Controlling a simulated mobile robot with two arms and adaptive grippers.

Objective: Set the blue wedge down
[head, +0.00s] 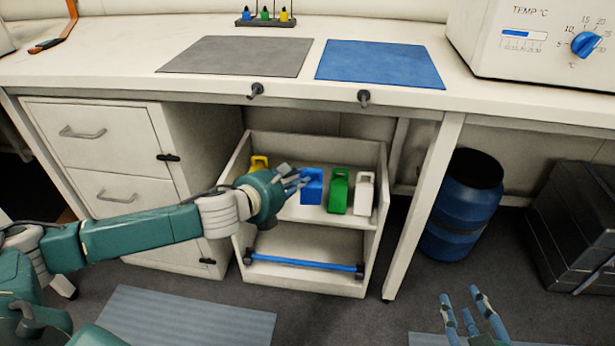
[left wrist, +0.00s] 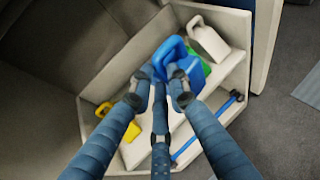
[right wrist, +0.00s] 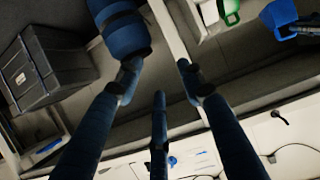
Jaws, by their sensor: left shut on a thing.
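The blue wedge (head: 312,187), a jug-like block with a handle, is at the upper shelf (head: 290,213) of a white cart, between a yellow one (head: 259,163) and a green one (head: 338,192). My left gripper (head: 292,179) reaches it from the left and is shut on it.
A white jug-like block (head: 364,194) stands right of the green one. A blue bar (head: 304,263) crosses the cart's lower front. The bench (head: 330,100) overhangs the cart. A blue barrel (head: 461,205) and dark case (head: 580,226) stand at right. Floor mats (head: 185,315) lie in front.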

